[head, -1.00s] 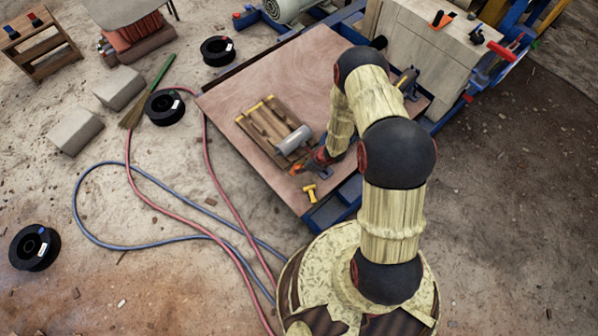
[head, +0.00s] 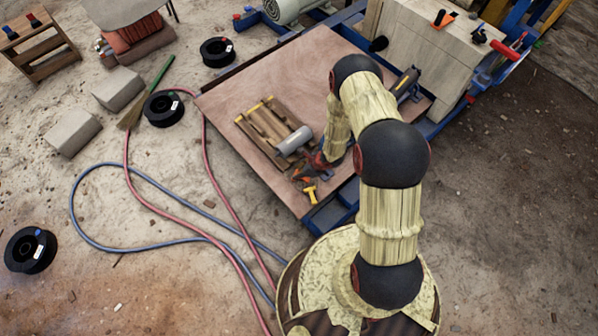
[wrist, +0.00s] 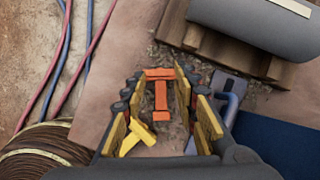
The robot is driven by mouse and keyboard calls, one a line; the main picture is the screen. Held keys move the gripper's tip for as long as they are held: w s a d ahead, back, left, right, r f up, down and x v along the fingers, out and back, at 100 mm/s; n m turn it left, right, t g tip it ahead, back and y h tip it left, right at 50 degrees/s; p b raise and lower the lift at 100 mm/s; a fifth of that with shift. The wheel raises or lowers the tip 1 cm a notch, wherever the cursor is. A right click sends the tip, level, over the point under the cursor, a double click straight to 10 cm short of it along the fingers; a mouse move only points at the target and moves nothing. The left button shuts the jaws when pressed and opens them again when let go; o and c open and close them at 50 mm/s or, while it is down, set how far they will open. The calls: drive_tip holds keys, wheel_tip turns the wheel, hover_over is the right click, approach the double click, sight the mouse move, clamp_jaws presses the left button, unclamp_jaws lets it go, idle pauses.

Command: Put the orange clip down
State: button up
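The orange clip (wrist: 161,95), shaped like a capital I, shows between my fingers in the wrist view and appears to lie on the brown board. My gripper (wrist: 162,85) is open, with yellow-padded fingers on both sides of the clip and gaps between them and it. In the head view my gripper (head: 303,178) is low over the board's near corner, and the orange clip (head: 297,174) shows only as a small patch there. A yellow T-shaped clip (wrist: 138,135) lies close to the orange one; it also shows in the head view (head: 311,192).
A wooden pallet-like piece (head: 262,126) with a grey cylinder (head: 294,140) on it lies just beyond my gripper on the board (head: 300,75). A blue frame (head: 335,207) edges the board. Red and blue hoses run across the ground at left. The board's left side is clear.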

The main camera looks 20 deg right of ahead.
drive_tip(key=shift+o, duration=0.6)
drive_tip(key=shift+r, duration=0.1)
drive_tip(key=p+v, duration=0.5)
drive_tip(key=v, duration=0.7)
drive_tip(key=w+a+r+n+y, duration=0.1)
drive_tip(key=w+a+r+n, duration=0.15)
drive_tip(key=r, duration=0.55)
drive_tip(key=w+a+r+n, duration=0.1)
drive_tip(key=w+r+n, duration=0.25)
drive_tip(key=r, duration=0.45)
drive_tip(key=a+r+n+y, duration=0.1)
drive_tip(key=a+r+n, duration=0.2)
drive_tip(key=r, duration=0.6)
drive_tip(key=a+r+n, duration=0.3)
drive_tip(key=r+n, duration=0.1)
drive_tip(key=r, duration=0.5)
drive_tip(key=s+a+r+n+h, duration=0.2)
drive_tip(key=s+r+n, duration=0.6)
drive_tip(key=s+r, duration=0.55)
drive_tip(key=s+d+r+n+t+h, duration=0.1)
drive_tip(key=s+d+r+n+h, duration=0.3)
drive_tip(key=s+r, duration=0.6)
drive_tip(key=s+d+n, duration=0.2)
drive_tip(key=d, duration=0.1)
drive_tip(key=shift+t, duration=0.3)
